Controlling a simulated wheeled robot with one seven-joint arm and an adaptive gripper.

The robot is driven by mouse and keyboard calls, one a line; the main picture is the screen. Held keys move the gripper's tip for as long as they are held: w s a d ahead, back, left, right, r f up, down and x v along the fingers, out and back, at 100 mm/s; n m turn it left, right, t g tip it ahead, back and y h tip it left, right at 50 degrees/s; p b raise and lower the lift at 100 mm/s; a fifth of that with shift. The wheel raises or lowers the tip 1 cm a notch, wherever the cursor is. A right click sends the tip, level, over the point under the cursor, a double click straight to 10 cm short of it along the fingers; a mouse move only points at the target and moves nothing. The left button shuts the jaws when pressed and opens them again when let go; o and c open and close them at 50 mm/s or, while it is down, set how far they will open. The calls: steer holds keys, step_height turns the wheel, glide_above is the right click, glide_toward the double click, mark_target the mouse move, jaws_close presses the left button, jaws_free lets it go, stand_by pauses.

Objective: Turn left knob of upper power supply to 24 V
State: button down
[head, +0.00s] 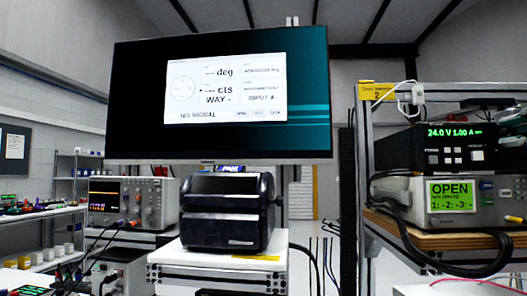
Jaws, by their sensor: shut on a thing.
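The upper power supply (398,150) is a black unit at the right, stacked on a grey instrument. Its green display (453,133) reads 24.0 V 1.00 A. Several small pale buttons sit below the display. A dark part lies further right, near the picture's edge, and is too small to make out. I cannot make out my gripper in this view, and I cannot tell the knob's angle.
The grey instrument (405,188) below has a green screen reading OPEN. Black cables hang in front of its wooden shelf (430,240). An oscilloscope (155,200) stands left.

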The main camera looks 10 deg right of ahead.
stand_by(0.4)
steer(key=c, duration=1.4)
jaws_free()
steer(key=shift+p, duration=0.4)
